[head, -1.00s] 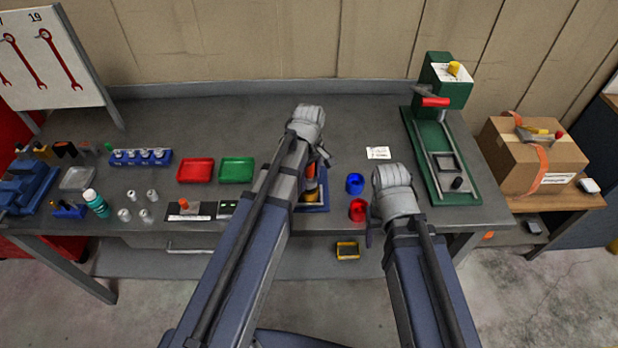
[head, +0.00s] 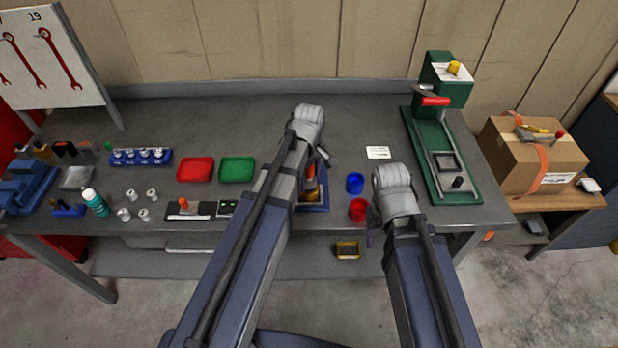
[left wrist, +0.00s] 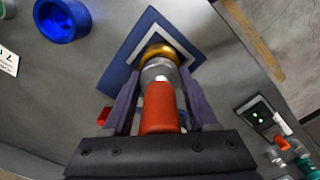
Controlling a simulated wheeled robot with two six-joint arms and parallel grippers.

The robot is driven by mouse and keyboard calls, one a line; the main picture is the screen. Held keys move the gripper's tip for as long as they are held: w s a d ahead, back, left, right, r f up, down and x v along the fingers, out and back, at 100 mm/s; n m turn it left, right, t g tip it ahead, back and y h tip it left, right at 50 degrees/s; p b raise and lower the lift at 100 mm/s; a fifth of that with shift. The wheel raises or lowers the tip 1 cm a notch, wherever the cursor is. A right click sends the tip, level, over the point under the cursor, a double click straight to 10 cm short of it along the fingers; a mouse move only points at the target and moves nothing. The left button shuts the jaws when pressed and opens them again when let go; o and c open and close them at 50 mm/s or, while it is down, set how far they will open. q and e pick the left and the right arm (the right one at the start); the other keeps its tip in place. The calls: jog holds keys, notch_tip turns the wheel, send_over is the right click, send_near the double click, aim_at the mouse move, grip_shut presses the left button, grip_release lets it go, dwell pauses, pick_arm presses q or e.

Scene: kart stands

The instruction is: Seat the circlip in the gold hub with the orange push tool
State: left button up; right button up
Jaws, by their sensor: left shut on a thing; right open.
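The orange push tool (left wrist: 160,108) is in the left wrist view, held between the two fingers of my left gripper (left wrist: 158,92). Its grey end meets the gold hub (left wrist: 168,50), which sits in a blue and white square base (left wrist: 140,38). In the head view my left gripper (head: 314,168) is over the hub (head: 312,196), partly hidden by its arm. I cannot make out the circlip; the tool's grey end covers the hub's middle. My right gripper (head: 370,232) is open near the table's front edge, mostly hidden behind its arm.
A blue cup (head: 355,183) and a red cup (head: 358,210) stand between my arms. A green press (head: 440,150) is at the right. Red (head: 196,170) and green (head: 237,170) trays lie left of my left arm. The back middle of the table is clear.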

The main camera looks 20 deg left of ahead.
pick_arm(q)
jog(key=shift+s+f+b, duration=0.1)
jog(key=shift+f+b, duration=0.3)
jog(key=shift+f, duration=0.05)
dwell(1.2)
notch_tip(320, 180, up, 7)
jog(key=p, duration=0.7)
jog(key=shift+r, duration=0.1)
dwell(0.6)
